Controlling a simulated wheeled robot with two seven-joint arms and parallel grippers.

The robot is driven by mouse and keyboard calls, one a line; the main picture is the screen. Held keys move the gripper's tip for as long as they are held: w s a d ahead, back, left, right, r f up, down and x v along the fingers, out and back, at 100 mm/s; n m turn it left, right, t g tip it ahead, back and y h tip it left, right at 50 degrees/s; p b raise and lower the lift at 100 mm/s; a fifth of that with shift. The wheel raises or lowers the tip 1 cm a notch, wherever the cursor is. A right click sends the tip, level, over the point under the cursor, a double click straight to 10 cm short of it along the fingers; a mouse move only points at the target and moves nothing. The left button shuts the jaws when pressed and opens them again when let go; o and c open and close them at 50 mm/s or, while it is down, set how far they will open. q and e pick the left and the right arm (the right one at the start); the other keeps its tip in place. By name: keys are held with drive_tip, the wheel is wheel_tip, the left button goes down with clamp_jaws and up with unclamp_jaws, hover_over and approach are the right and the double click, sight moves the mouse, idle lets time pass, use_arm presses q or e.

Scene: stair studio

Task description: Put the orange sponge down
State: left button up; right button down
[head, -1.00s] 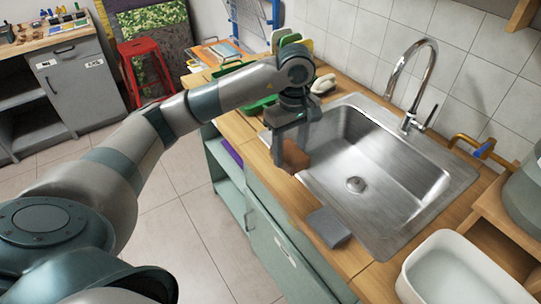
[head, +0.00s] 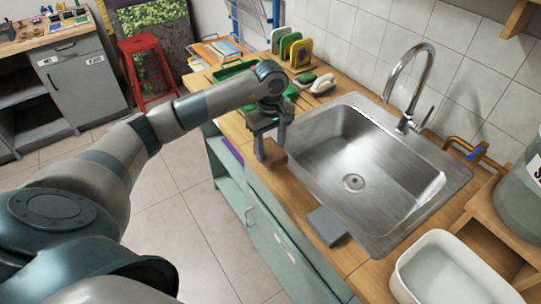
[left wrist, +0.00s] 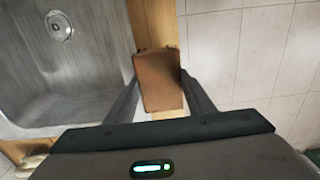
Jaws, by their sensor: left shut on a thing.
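The orange sponge (head: 272,163), a brownish-orange block, is between the fingers of my left gripper (head: 270,148), which is shut on it. In the head view it is over the wooden counter strip (head: 292,196) at the left side of the sink, near the counter's front edge. In the left wrist view the sponge (left wrist: 158,82) sits between the two fingertips, with the wooden strip behind it. I cannot tell whether its underside touches the counter. My right gripper is not in view.
The steel sink (head: 365,165) lies right of the sponge. A grey block (head: 328,226) rests nearer on the counter strip. A white tub (head: 455,270) stands at the lower right. A rack with coloured sponges (head: 292,50) and a white brush (head: 322,84) are farther back.

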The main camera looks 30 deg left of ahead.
sight(270, 150)
use_arm(q)
wheel_tip(270, 150, down, 3)
drive_tip(key=shift+r+p, duration=0.1)
drive_tip(key=shift+p, duration=0.75)
drive_tip(key=shift+f, duration=0.35)
drive_tip(key=shift+f+b, duration=0.15)
drive_tip(key=shift+b, duration=0.15)
drive_tip(key=o, duration=1)
